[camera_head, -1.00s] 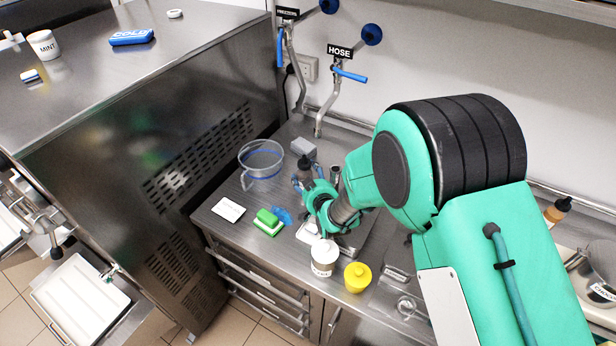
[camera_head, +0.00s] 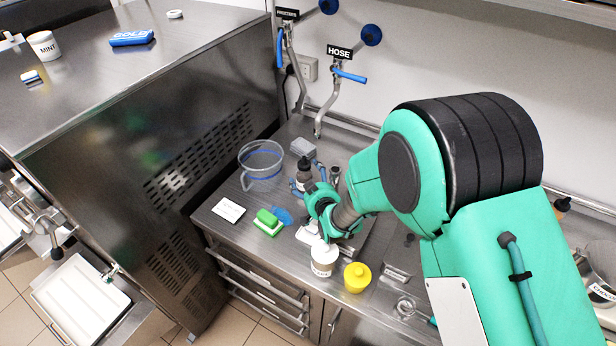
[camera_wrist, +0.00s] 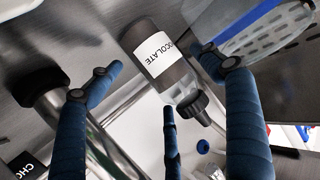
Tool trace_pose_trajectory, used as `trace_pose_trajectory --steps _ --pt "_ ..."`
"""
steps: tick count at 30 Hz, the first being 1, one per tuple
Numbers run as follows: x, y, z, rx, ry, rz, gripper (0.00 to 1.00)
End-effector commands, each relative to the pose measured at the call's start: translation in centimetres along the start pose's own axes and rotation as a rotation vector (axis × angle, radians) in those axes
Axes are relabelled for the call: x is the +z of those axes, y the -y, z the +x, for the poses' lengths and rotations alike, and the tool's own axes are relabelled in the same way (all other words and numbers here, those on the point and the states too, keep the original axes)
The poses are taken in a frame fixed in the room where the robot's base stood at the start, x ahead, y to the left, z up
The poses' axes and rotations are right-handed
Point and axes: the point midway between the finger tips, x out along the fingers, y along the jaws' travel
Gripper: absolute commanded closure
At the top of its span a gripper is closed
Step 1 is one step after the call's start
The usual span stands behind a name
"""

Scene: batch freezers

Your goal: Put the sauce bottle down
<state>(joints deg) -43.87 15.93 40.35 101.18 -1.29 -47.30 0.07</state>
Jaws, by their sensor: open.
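The sauce bottle (camera_head: 304,176), dark with a black cap, stands upright on the steel counter, beside a clear jug. In the wrist view the bottle (camera_wrist: 160,55) shows a white CHOCOLATE label, upside down in the picture, and its black nozzle cap. My gripper (camera_head: 308,184) is low over the counter, just in front and to the right of the bottle.
The clear jug (camera_head: 262,178) stands left of the bottle, and a grey box (camera_head: 303,147) behind it. Hose taps (camera_head: 325,90) rise behind.

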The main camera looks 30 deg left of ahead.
Motion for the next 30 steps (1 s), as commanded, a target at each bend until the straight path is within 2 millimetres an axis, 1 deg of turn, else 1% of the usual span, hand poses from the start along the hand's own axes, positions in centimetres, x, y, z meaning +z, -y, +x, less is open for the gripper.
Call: trace_pose_trajectory --steps 1,6,13,19,30 --pt "-0.1 0.0 -0.7 0.0 0.001 0.0 0.21" --pt "-0.1 0.0 -2.7 0.0 0.001 0.0 0.21" --pt "0.0 0.0 -4.8 0.0 0.001 0.0 0.21" --pt "0.1 0.0 -5.5 0.0 0.001 0.0 0.21" --pt "0.1 0.0 -5.5 0.0 0.001 0.0 0.21"
